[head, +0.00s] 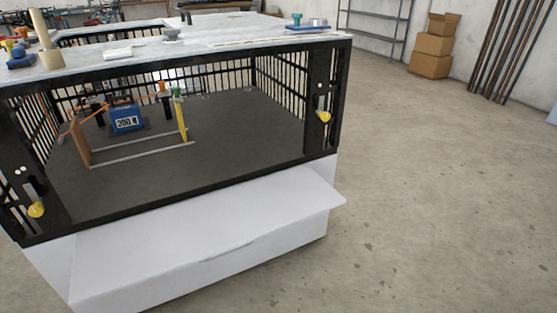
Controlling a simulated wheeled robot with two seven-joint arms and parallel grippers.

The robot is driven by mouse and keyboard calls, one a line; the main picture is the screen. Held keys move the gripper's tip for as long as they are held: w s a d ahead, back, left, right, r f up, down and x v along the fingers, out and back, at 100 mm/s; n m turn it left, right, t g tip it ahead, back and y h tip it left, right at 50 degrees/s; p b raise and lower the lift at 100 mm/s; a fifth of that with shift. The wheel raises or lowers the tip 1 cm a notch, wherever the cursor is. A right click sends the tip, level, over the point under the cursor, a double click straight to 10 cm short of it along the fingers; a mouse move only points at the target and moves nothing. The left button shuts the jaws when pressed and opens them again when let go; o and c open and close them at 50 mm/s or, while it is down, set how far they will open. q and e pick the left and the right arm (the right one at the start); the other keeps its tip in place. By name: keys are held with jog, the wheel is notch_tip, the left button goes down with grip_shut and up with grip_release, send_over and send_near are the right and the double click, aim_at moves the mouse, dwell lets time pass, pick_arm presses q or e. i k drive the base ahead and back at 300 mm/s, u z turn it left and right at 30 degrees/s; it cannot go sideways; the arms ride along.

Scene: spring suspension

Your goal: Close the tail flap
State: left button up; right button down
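The white tail flap (200,225) is open. It juts out toward me from below the open front of a black barred box (328,150). Its outer edge has a small slot-like mark near the middle, and its right corner sticks out past the box's side. The front opening above the flap is uncovered. A yellow knob (323,116) sits on the right front post and another yellow knob (36,209) on the left front post. Neither of my grippers shows in the head view.
Inside the box, a blue case (126,118) and an orange-and-grey frame (90,140) stand on the dark floor. A mallet (43,30) and a blue tray (306,29) lie on top. Cardboard boxes (432,48) stand far back. The concrete floor at right is clear.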

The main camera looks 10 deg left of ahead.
aim_at(126, 252)
jog(key=u, duration=0.95)
jog(key=i, duration=0.8)
jog(key=z, duration=1.35)
